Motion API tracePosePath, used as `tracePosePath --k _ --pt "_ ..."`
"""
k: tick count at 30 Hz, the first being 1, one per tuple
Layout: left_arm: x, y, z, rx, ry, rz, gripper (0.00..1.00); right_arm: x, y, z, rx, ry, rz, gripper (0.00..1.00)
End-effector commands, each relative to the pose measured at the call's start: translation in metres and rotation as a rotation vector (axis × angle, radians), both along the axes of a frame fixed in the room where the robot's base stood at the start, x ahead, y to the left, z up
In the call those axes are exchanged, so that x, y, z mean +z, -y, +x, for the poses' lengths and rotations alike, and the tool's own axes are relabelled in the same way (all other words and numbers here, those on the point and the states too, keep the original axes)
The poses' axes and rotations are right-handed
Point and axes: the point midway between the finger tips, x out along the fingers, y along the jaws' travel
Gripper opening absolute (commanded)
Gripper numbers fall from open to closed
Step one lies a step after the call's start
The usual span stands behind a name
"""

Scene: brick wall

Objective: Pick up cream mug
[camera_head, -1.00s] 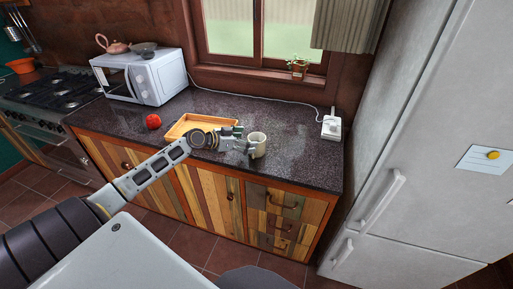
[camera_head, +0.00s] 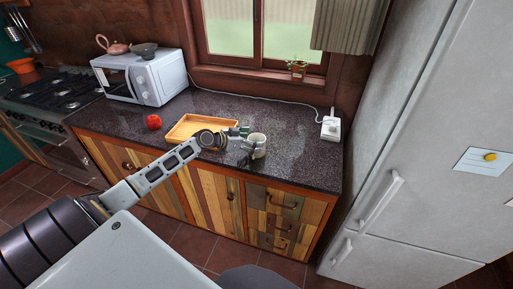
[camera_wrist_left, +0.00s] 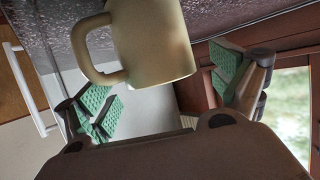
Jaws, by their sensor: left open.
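The cream mug (camera_head: 259,143) stands upright on the dark speckled counter (camera_head: 300,160), right of the wooden tray. My left gripper (camera_head: 246,146) is at the mug's left side, and its fingers cover part of the mug. In the left wrist view the mug (camera_wrist_left: 152,45) fills the upper middle, with its handle toward the left. The open green-padded fingers of my left gripper (camera_wrist_left: 165,92) are spread on either side of it. I cannot tell whether either finger touches the mug. My right gripper is not in view.
A microwave (camera_head: 150,78) stands at the back left. A white socket box with a cable (camera_head: 331,128) is at the right. The counter right of the mug is clear.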

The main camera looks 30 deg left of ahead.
Motion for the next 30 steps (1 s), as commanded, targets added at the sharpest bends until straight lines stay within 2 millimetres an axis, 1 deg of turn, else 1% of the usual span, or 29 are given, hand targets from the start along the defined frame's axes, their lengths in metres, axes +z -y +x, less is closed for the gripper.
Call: tracePosePath --k 6,10,26,27,30 --pt "-0.004 0.006 0.011 0.0 0.001 -0.002 0.94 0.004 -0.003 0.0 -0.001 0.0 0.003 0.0" --pt "-0.007 0.008 0.015 0.0 0.0 0.0 0.94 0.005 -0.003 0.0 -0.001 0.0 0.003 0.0" --pt "-0.008 0.009 0.016 0.0 0.0 0.001 0.94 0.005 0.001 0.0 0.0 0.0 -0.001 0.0" --pt "-0.008 0.009 0.016 0.0 0.0 0.001 0.93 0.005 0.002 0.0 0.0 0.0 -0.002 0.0" --pt "-0.008 0.009 0.016 0.0 0.0 0.001 0.8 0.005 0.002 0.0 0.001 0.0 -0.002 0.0"
